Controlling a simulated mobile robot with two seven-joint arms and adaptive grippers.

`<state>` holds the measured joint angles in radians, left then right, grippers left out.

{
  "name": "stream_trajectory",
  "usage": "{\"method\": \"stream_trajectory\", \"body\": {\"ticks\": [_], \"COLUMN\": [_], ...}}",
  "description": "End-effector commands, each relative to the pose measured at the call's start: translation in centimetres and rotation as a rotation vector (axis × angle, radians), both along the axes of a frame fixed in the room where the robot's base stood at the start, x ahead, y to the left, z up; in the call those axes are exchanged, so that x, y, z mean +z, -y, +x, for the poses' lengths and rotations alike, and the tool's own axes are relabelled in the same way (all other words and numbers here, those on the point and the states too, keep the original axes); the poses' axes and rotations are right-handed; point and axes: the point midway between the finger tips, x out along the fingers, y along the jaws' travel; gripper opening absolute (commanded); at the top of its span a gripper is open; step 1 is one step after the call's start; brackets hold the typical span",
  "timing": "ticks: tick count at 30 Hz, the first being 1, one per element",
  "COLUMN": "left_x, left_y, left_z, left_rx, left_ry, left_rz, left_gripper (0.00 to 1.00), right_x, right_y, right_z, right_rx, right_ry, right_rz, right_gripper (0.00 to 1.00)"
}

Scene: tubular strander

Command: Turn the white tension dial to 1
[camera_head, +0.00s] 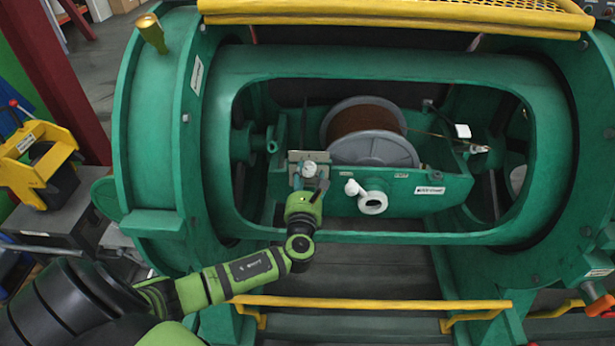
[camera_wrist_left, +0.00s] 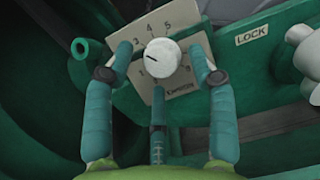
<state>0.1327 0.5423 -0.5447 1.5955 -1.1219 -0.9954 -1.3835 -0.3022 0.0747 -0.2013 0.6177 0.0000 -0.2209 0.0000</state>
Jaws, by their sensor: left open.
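The white tension dial (camera_wrist_left: 162,57) sits on a pale scale plate (camera_wrist_left: 178,100) in the left wrist view. Its black mark points left, between the numbers 1 and 3. The number 2 is not visible. My left gripper (camera_wrist_left: 160,65) is open, with teal fingers on the left, right and lower side of the dial. I cannot tell whether any finger touches it. In the head view the dial (camera_head: 310,169) and plate (camera_head: 318,156) show just above my left gripper (camera_head: 308,184), inside the machine's opening. My right gripper is not in view.
A grey spool with brown wire (camera_head: 367,130) sits in the green cradle right of the dial. A white handle (camera_head: 372,203) sticks out to the right, near a LOCK label (camera_wrist_left: 252,38). The green tube (camera_head: 400,68) frames the opening; a yellow rail (camera_head: 370,302) runs below.

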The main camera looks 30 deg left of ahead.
Motion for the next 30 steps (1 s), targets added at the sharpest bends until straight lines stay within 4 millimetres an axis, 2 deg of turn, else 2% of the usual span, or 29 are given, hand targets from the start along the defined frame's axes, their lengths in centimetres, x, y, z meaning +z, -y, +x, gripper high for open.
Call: {"method": "stream_trajectory", "body": {"ticks": [10, 11, 12, 15, 30], "left_x": [-0.05, -0.05, -0.05, -0.04, 0.2], "left_y": [-0.34, -0.34, -0.34, -0.33, -0.35], "left_z": [0.61, 0.61, 0.6, 0.61, 0.69], "left_rx": [0.0, 0.0, 0.0, 0.0, 0.002], "left_ry": [0.0, 0.0, 0.0, 0.0, 0.008], "left_rz": [-0.004, -0.004, -0.004, -0.004, -0.008], "left_gripper": [0.57, 0.53, 0.37, 0.02, 0.02], "right_x": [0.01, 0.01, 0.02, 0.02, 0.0], "right_y": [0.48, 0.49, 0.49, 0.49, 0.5], "right_z": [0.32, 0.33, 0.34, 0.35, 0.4], "right_rx": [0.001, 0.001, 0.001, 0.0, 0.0], "right_ry": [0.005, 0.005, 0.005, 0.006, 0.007], "right_rz": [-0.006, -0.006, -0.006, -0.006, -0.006], "right_gripper": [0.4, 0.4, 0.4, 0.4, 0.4]}}
